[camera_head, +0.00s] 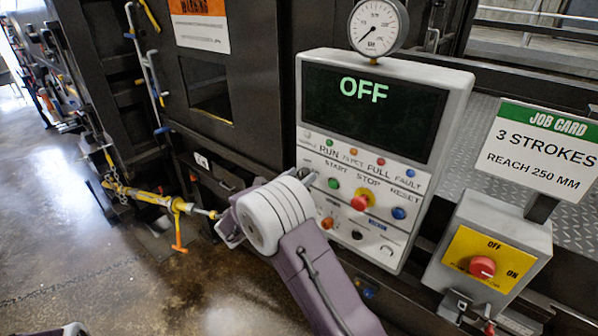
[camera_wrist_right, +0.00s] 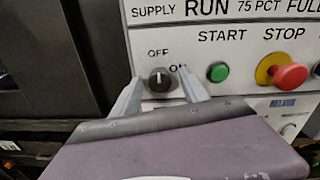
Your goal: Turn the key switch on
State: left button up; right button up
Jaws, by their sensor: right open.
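The key switch (camera_wrist_right: 160,79) is a round black knob with a pale mark, on the white panel in the right wrist view. Its mark points up toward OFF; ON is printed to the upper right. My right gripper (camera_wrist_right: 162,88) is open, with one finger on each side of the knob; I cannot tell whether they touch it. In the head view my right arm covers most of the switch area. The control panel's display (camera_head: 372,108) reads OFF in green.
Right of the switch are a green START button (camera_wrist_right: 218,73) and a red STOP knob (camera_wrist_right: 290,77) on yellow. A separate box with a red knob (camera_head: 482,267) stands right, below a job card (camera_head: 538,150). A yellow bar (camera_head: 140,194) lies left of my arm.

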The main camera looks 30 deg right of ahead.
jog(key=shift+w+d, duration=0.15)
jog(key=c, duration=0.3)
grip_shut()
jog(key=shift+f+m+b, duration=0.15)
jog(key=shift+m+b, duration=0.15)
jog(key=shift+b, duration=0.5)
jog(key=m+b, duration=0.9)
jog(key=b, duration=0.6)
jog(key=shift+f+m+b, duration=0.15)
jog(key=shift+m+b, duration=0.15)
jog(key=shift+b, duration=0.05)
jog(key=shift+r+m+b, duration=0.3)
jog(key=shift+m+b, duration=0.7)
jog(key=shift+b, duration=0.25)
jog(key=shift+h, duration=0.3)
jog(key=shift+o, duration=1.5)
grip_release()
